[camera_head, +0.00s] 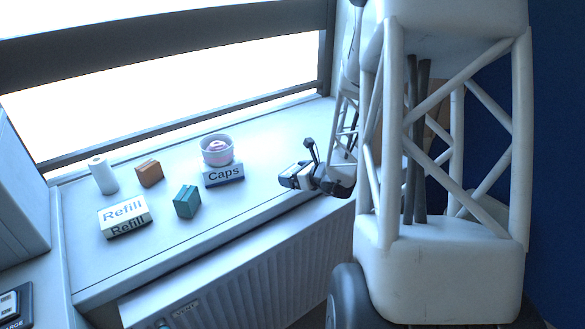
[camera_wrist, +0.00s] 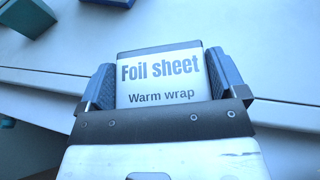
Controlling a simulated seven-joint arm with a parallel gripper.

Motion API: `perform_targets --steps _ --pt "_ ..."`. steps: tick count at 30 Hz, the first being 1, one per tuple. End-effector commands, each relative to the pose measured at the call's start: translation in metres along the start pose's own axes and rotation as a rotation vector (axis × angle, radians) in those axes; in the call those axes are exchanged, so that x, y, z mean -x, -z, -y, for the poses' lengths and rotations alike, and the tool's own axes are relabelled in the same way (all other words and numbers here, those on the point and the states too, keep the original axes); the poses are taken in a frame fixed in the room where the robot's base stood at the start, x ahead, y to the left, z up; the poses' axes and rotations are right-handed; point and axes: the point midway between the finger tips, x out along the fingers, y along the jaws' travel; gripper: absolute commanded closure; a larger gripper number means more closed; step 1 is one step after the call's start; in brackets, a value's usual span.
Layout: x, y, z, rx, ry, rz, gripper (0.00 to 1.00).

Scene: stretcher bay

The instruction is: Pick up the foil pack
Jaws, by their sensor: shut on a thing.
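The foil pack (camera_wrist: 160,82) is a pale flat pack with a dark top edge, printed "Foil sheet" and "Warm wrap". In the wrist view it sits between the two blue-grey fingers of my gripper (camera_wrist: 162,85), which are shut on its sides. In the head view my gripper (camera_head: 300,177) is at the right part of the sill, small and partly dark. The pack is hard to make out there. I cannot tell whether it touches the surface.
A radiator (camera_head: 250,270) is below.

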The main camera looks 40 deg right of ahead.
Motion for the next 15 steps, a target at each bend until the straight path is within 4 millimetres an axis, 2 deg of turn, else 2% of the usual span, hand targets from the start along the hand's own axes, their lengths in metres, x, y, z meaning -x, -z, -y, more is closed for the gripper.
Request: perform_targets --steps 6,15 --pt "0.011 0.003 -0.01 0.0 0.0 0.001 0.33" --pt "0.015 0.004 -0.013 0.0 0.0 0.001 0.33"
